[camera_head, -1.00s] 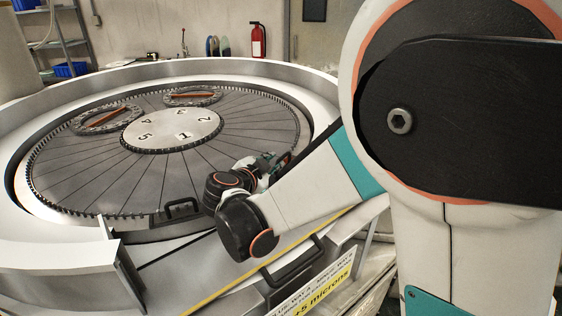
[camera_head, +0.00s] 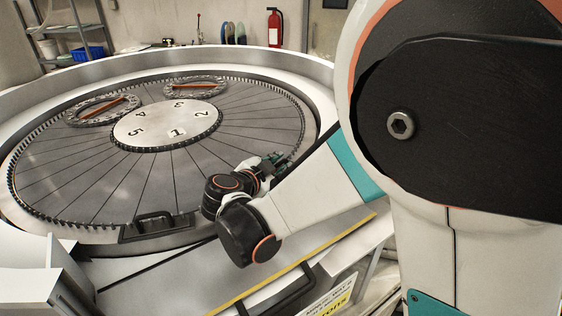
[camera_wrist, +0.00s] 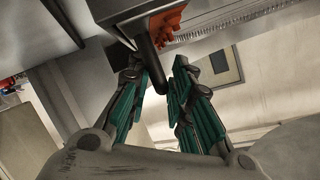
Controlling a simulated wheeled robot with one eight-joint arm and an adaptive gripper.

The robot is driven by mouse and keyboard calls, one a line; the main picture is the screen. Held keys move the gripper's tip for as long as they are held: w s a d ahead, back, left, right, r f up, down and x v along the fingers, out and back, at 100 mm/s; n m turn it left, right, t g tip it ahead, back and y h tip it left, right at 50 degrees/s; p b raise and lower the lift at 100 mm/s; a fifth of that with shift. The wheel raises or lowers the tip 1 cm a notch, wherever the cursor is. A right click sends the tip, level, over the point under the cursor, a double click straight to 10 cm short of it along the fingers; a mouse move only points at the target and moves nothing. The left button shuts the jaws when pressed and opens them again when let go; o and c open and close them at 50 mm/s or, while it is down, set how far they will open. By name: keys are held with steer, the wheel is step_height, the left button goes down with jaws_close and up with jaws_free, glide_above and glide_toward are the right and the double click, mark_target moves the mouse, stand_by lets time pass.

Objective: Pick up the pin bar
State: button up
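My gripper (camera_head: 272,160) is over the near right part of the large round lapping plate (camera_head: 90,180) in the head view. In the wrist view its teal-padded fingers (camera_wrist: 160,72) are apart. A dark rod (camera_wrist: 153,68) shows between the fingertips, with a gap on its right side; I cannot tell whether it touches the left finger. An orange toothed piece (camera_wrist: 167,24) is just above it. I cannot tell for certain which part is the pin bar. A dark bar with a raised handle (camera_head: 155,223) sits on the plate's near rim, left of my gripper.
Two toothed ring carriers, one on the left (camera_head: 101,109) and one further back (camera_head: 195,86), each hold an orange-brown bar. A numbered disc (camera_head: 167,124) is at the plate's centre. A raised pale wall (camera_head: 120,68) surrounds the plate. A red fire extinguisher (camera_head: 274,28) stands behind.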

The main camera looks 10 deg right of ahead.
steer(key=shift+w+d+f, duration=0.1)
steer(key=shift+w, duration=0.05)
jaws_close()
steer(key=shift+r, duration=0.2)
